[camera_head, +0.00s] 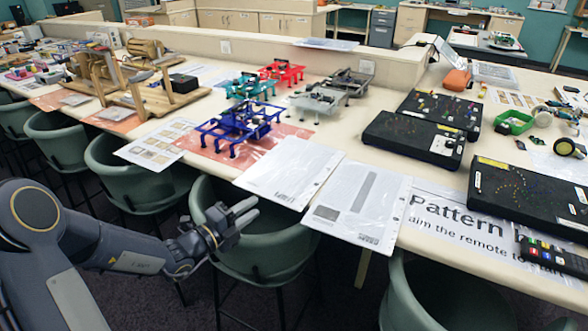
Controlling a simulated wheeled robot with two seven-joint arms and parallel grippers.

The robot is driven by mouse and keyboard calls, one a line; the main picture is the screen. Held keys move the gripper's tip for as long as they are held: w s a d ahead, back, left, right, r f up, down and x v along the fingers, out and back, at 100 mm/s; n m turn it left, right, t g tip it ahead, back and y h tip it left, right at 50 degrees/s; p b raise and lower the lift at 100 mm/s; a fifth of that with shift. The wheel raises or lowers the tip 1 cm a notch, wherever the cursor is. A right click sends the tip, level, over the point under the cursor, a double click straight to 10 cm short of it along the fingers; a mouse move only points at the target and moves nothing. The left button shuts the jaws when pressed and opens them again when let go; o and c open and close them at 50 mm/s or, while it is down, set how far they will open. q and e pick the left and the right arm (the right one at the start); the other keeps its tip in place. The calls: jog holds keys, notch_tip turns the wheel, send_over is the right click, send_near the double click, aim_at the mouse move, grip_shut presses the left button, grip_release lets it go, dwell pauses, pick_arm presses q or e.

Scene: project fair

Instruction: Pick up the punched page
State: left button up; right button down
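A white punched page (358,205) in a clear sleeve lies at the table's front edge, with a grey printed strip and small holes along its right side. A second white page (285,172) with holes along its right edge lies just left of it. Which one the task means I cannot tell. Both reach the front edge, and their near edges seem to overhang it slightly. My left gripper (254,208) is in front of the table, below and left of the pages, apart from both. Its two fingers are parted with nothing between them. My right gripper is out of view.
Green chairs (262,245) stand along the table's front, one right behind my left gripper. Blue (238,125), red and grey frames stand behind the pages. Black boards (415,140) and a "Pattern" banner (470,225) lie to the right. A low divider runs behind.

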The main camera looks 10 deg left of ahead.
pick_arm(q)
jog(key=x, duration=0.6)
jog(key=shift+w+a, duration=0.25)
jog(key=shift+w, duration=0.1)
jog(key=shift+f, duration=0.15)
grip_shut()
